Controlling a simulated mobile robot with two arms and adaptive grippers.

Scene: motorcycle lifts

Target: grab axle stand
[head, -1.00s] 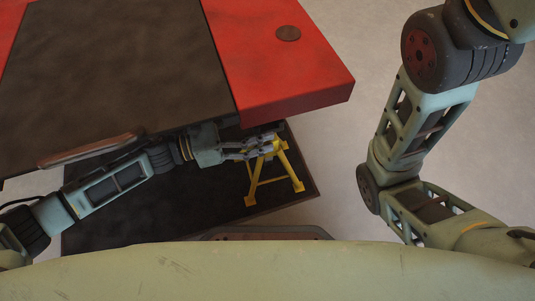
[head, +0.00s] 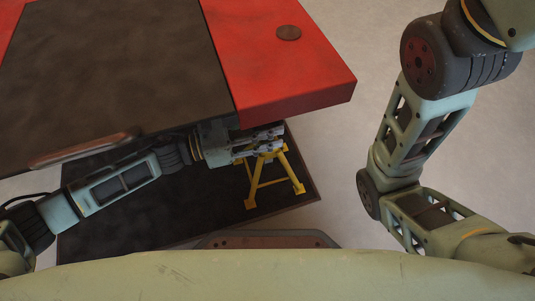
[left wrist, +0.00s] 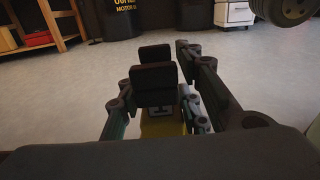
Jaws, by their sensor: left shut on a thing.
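The yellow axle stand (head: 291,172) stands upright on the dark mat, just below the red lift's edge in the head view. My left gripper (head: 277,139) reaches in from the left at the top of the stand and is shut on it. The left wrist view shows the dark finger pads (left wrist: 153,72) close together, with a yellow part of the stand (left wrist: 163,128) below them. The pads hide much of the stand's top there. My right arm shows at the right of the head view, but its gripper is out of the picture.
The red and black lift platform (head: 295,95) overhangs my left arm closely. The dark mat (head: 130,220) lies beneath. Pale floor (head: 335,160) is open to the right. The left wrist view shows wooden shelving (left wrist: 62,22) and a white cabinet (left wrist: 235,12) far off.

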